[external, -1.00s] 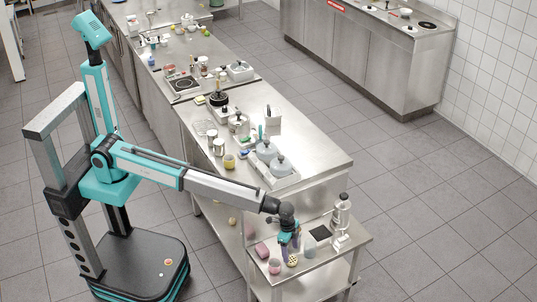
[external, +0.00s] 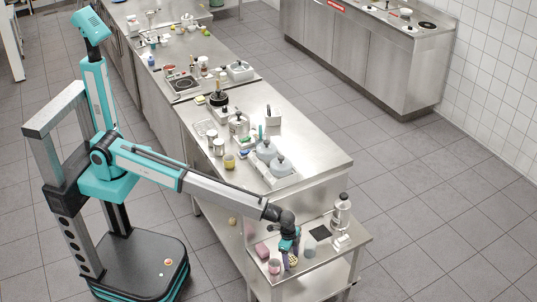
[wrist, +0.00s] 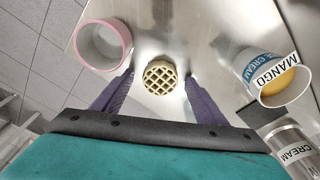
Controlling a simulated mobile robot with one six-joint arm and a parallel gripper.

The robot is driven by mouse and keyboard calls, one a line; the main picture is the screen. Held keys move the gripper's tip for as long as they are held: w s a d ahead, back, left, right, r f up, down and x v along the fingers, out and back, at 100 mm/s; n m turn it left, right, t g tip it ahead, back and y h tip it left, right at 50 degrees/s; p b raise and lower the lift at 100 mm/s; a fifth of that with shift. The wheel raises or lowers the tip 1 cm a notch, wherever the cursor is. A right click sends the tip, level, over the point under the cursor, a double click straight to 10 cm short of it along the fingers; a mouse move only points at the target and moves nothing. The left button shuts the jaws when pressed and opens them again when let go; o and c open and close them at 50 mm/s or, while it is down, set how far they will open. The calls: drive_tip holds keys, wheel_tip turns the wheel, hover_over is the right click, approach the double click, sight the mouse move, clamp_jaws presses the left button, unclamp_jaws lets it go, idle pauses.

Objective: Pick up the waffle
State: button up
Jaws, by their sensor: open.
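The waffle (wrist: 159,77) is a small round yellow-tan piece with a grid pattern, lying on the steel side table (wrist: 165,20). In the wrist view it sits between the two purple fingers of my gripper (wrist: 160,82), with a gap on each side. My gripper is open and points down at it. In the external view my gripper (external: 290,258) is low over the small side table, and the waffle (external: 293,262) is mostly hidden by the fingers.
A pink-rimmed cup (wrist: 103,45) stands close to the left finger. A mango ice cream cup (wrist: 275,80) and a metal cream container (wrist: 290,145) stand to the right.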

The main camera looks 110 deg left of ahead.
sight(291, 259)
drive_tip(key=c, duration=1.1)
drive_tip(key=shift+c, duration=0.2)
wheel_tip(291, 259, up, 10)
drive_tip(key=b, duration=0.2)
drive_tip(key=shift+b, duration=0.3)
